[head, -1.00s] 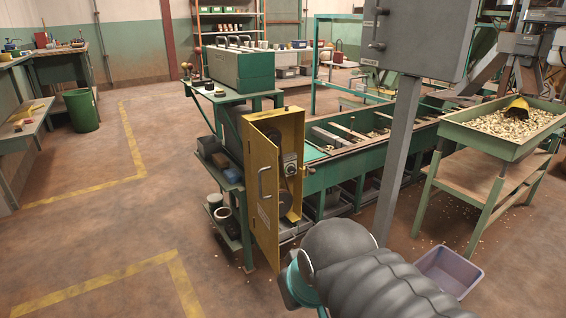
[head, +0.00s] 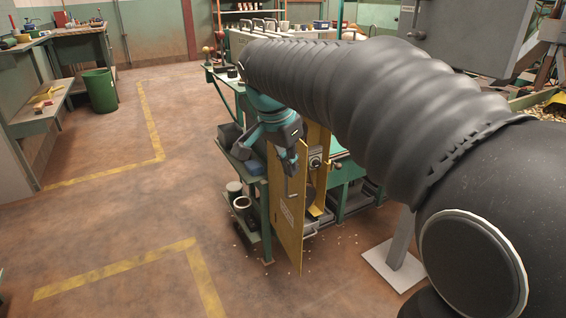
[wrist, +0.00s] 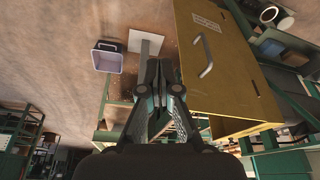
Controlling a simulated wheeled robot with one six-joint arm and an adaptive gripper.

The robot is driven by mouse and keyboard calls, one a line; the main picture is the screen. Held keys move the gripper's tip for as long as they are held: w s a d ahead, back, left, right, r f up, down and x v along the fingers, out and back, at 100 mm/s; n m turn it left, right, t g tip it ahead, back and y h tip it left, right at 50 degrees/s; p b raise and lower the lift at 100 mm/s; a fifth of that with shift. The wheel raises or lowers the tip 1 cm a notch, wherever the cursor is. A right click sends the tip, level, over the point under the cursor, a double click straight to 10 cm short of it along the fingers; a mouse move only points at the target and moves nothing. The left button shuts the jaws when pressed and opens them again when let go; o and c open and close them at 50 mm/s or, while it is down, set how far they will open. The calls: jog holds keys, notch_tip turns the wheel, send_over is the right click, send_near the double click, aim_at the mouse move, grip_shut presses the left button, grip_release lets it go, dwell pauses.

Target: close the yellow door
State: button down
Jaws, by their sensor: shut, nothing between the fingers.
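The yellow door (head: 287,222) stands open in the head view, swung out from its yellow box (head: 318,140), with a dial visible inside. A grey bar handle (wrist: 205,55) and a pale label show on its outer face in the wrist view, where the door (wrist: 222,85) fills the upper right. My gripper (wrist: 157,72) is shut and empty, its fingertips beside the door's left edge in that view. I cannot tell whether they touch it. In the head view my teal wrist hangs just above and before the door, and my arm covers part of the box.
A green stand (head: 265,225) with pots and tins on its shelves is left of the door. A grey post with a pale foot plate (head: 394,266) stands to the right. A lilac bin (wrist: 107,57) shows in the wrist view.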

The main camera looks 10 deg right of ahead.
jog(key=w+a+m+g+h, duration=0.1)
jog(key=w+a+m, duration=0.25)
jog(key=w, duration=0.35)
jog(key=m, duration=0.1)
send_over(303, 189)
jog(key=a, duration=0.2)
jog(key=shift+f, duration=4.7)
jog(key=shift+s+a+h, duration=0.1)
jog(key=shift+s+h, duration=0.2)
jog(key=shift+s, duration=0.05)
